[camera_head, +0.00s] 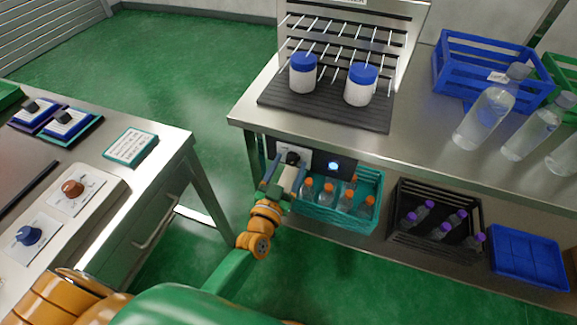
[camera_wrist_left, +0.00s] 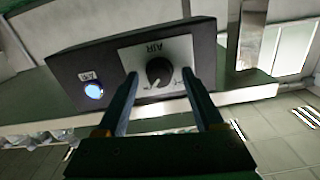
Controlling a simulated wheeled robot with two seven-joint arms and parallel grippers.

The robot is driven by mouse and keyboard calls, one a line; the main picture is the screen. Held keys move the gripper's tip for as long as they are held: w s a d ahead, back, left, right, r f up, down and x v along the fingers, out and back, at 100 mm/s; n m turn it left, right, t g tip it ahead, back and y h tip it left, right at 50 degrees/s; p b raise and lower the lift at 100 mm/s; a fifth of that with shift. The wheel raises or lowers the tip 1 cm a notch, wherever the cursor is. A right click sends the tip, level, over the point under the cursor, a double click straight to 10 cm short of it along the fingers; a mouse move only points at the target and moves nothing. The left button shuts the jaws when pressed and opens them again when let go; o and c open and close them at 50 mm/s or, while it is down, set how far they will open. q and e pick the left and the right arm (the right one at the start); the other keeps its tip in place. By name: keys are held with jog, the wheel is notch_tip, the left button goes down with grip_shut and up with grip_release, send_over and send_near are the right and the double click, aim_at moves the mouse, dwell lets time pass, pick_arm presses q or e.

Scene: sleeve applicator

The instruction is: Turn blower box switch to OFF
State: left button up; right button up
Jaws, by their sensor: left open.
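The blower box (camera_head: 318,161) is a dark box mounted under the front edge of the steel table. It carries a black rotary switch (camera_head: 292,157) on a white plate and a lit blue-white button. In the left wrist view the switch knob (camera_wrist_left: 159,71) sits on the white plate marked AIR, with a pale pointer line. My left gripper (camera_head: 285,176) is open in front of the switch. In the left wrist view its two fingers (camera_wrist_left: 158,84) stand either side of the knob, with gaps; whether they reach it I cannot tell. My right gripper is not in view.
A teal crate (camera_head: 340,218) with orange-capped bottles and a black crate (camera_head: 400,245) stand on the shelf below. Two blue-lidded white jars (camera_head: 303,77) stand on the ribbed mat above. A second steel table (camera_head: 158,135) with other knobs stands left. Green floor lies between the tables.

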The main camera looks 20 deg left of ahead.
pick_arm(q)
grip_shut()
jog(key=shift+n, duration=0.3)
jog(key=n, duration=0.3)
jog(key=shift+n, duration=0.4)
jog(key=n, duration=0.4)
jog(key=shift+n, duration=0.3)
jog(key=n, duration=0.4)
jog(key=shift+f+b, duration=0.1)
jog(key=shift+b, duration=0.25)
jog(key=shift+n+b, duration=0.4)
jog(key=shift+n, duration=2)
